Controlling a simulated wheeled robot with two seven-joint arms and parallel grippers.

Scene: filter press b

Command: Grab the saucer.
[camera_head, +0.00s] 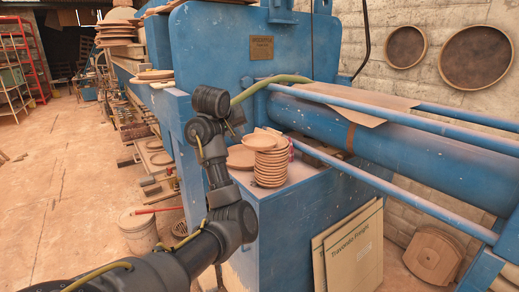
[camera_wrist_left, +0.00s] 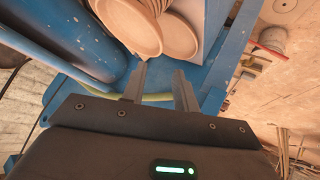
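Terracotta saucers stand in a stack (camera_head: 271,168) on the blue machine's ledge in the head view. A saucer (camera_head: 261,141) lies tilted on top, and a wider dish (camera_head: 240,157) sits beside the stack at left. In the left wrist view, one saucer (camera_wrist_left: 130,25) shows its round face and another (camera_wrist_left: 178,38) is beside it. My left gripper (camera_wrist_left: 160,75) is open and empty, its two fingers apart just short of these saucers, not visibly touching them. In the head view its fingers are mostly hidden by my wrist. My right gripper is not in view.
The blue press cylinder (camera_head: 410,145) and its rods run to the right of the stack. A tall blue plate (camera_head: 240,40) rises behind. Cardboard (camera_head: 352,250) leans below the ledge.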

